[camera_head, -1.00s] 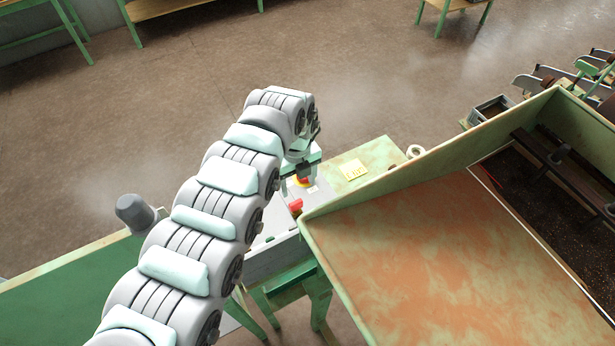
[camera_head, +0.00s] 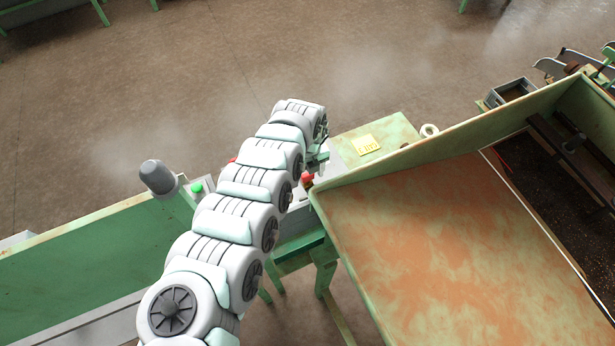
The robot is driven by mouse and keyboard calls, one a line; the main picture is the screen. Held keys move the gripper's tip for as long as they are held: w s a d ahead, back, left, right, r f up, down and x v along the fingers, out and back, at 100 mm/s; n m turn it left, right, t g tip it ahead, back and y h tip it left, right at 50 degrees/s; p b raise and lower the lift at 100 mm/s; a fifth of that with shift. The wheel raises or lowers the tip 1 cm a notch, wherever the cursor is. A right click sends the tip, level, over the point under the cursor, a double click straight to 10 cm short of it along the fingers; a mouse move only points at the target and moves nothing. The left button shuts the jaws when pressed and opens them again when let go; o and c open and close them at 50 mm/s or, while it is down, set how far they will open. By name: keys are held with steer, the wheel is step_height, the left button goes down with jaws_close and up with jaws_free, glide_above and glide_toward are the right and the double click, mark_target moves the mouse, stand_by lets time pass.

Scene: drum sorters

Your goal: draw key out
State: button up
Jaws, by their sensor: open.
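No key can be made out; the arm hides most of the grey control panel (camera_head: 297,219). A red knob or button (camera_head: 307,180) shows at the panel's right edge, just below the end of my arm. My gripper (camera_head: 317,161) is at the far end of the arm, over the panel, mostly hidden behind the last arm link.
A large rusty chute (camera_head: 450,240) with raised green walls fills the right. A green button (camera_head: 196,187) and a grey cylinder (camera_head: 157,177) stand left of the arm. Floor behind is open.

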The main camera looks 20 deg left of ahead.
steer(key=shift+c, duration=0.3)
jaws_close()
stand_by(0.5)
